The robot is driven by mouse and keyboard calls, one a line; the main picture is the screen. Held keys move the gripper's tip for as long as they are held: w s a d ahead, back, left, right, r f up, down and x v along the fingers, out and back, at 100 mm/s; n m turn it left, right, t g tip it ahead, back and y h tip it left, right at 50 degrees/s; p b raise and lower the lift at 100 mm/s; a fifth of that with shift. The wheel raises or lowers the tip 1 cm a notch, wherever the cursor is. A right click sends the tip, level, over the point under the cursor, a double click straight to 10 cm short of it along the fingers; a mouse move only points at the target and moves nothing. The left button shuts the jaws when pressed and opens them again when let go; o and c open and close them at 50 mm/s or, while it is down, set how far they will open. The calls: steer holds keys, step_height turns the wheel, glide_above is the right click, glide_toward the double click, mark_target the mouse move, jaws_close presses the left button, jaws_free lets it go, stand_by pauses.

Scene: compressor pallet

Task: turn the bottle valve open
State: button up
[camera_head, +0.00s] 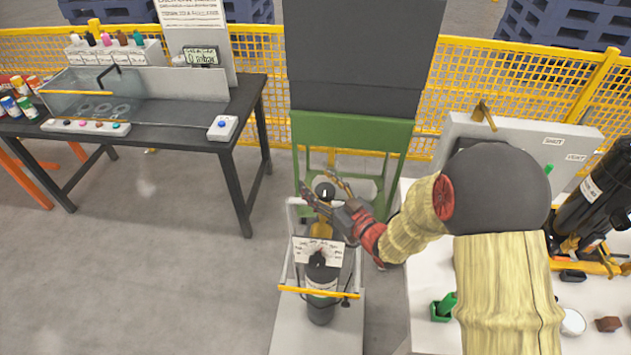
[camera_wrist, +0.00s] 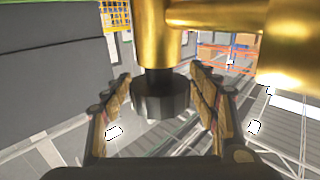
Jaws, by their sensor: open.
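The bottle (camera_head: 321,308) is a dark cylinder standing upright in a white-framed stand with a yellow front bar (camera_head: 318,292). Brass parts (camera_head: 320,242) show above it, partly hidden by my gripper and a white label. In the wrist view, the brass valve body (camera_wrist: 155,35) fills the upper middle, with a black faceted valve knob (camera_wrist: 165,97) on its stem. My gripper (camera_head: 322,187) is open, with one finger on each side of the knob in the wrist view (camera_wrist: 162,78). Gaps show between knob and fingers; I see no contact.
A green-framed stand with a large grey cabinet (camera_head: 360,60) is just behind the bottle. A black workbench (camera_head: 190,138) stands left. A white table (camera_head: 425,310) with a green block, a dish and a black cylinder is right. Open floor lies at front left.

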steer(key=shift+x, duration=0.8)
steer(key=c, duration=0.3)
steer(key=c, duration=1.1)
